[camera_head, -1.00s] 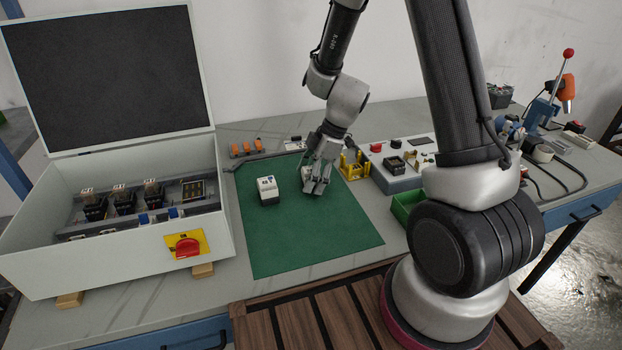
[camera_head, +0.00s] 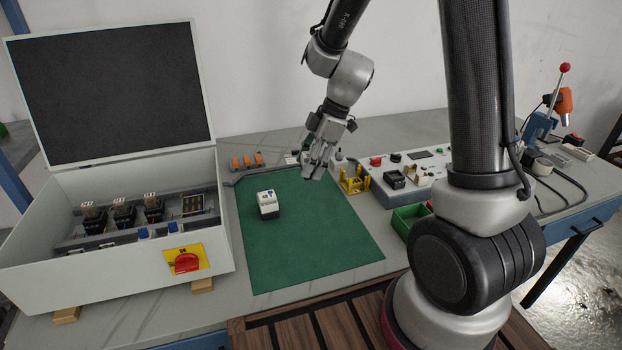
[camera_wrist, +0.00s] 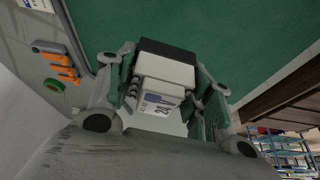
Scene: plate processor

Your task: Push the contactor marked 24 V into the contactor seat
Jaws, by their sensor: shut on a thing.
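My gripper (camera_head: 316,174) is shut on a white and black contactor (camera_wrist: 165,78), whose label in the wrist view reads 24 V. In the head view the gripper is above the far right part of the green mat, and its fingers mostly hide the contactor. A second white and black contactor (camera_head: 267,204) stands on the mat to the left of the gripper. The open enclosure (camera_head: 120,265) at the left holds several devices on rails, with a dark panel (camera_head: 193,205) at their right end. I cannot tell which spot is the contactor seat.
The green mat (camera_head: 310,250) is mostly bare. Yellow fixtures (camera_head: 355,182) and a grey control box (camera_head: 425,170) stand to its right, with a green bin (camera_head: 408,220) in front. Orange-handled items (camera_head: 247,160) lie behind the mat. The enclosure has raised walls and an upright lid.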

